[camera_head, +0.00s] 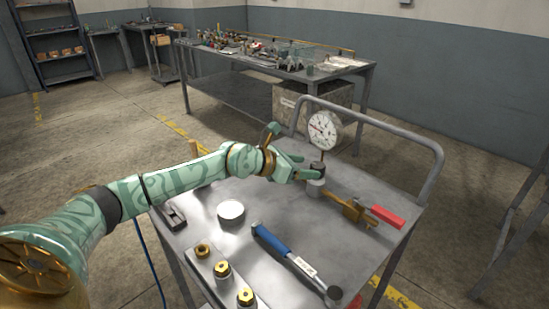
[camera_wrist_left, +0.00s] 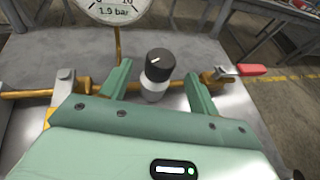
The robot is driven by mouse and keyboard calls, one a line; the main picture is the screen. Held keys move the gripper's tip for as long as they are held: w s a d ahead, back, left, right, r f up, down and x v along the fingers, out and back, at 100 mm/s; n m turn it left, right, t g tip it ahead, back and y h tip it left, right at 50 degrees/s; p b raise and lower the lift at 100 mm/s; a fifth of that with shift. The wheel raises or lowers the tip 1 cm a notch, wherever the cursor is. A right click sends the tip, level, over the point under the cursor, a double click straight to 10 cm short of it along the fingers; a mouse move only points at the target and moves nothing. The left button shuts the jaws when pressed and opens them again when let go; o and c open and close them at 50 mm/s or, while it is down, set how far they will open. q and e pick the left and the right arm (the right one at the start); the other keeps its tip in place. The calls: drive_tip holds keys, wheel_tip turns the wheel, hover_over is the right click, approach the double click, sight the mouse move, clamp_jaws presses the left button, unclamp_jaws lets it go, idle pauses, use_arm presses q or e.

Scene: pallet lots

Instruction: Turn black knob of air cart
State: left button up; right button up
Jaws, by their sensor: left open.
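The black knob (camera_wrist_left: 160,64) sits upright on a pale cylindrical body (camera_wrist_left: 153,91) on the air cart, with a white mark on its top. In the head view the knob (camera_head: 317,167) is at the tip of my left gripper (camera_head: 300,170). My left gripper (camera_wrist_left: 156,88) is open, one finger on each side of the knob, with gaps visible in the wrist view. A round gauge (camera_head: 324,130) stands behind the knob; it reads 1.9 bar in the wrist view (camera_wrist_left: 115,10). My right gripper is not in view.
The cart's rail (camera_head: 385,127) rises behind. A cluttered workbench (camera_head: 270,60) stands farther back.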

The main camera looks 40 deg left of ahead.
use_arm(q)
drive_tip(key=p+v, duration=0.2)
drive_tip(key=v, duration=0.9)
drive_tip(key=shift+p, duration=0.35)
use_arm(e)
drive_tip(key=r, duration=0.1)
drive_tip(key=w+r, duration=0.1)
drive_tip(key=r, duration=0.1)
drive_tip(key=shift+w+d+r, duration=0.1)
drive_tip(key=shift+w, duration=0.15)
use_arm(q)
drive_tip(key=shift+f, duration=0.1)
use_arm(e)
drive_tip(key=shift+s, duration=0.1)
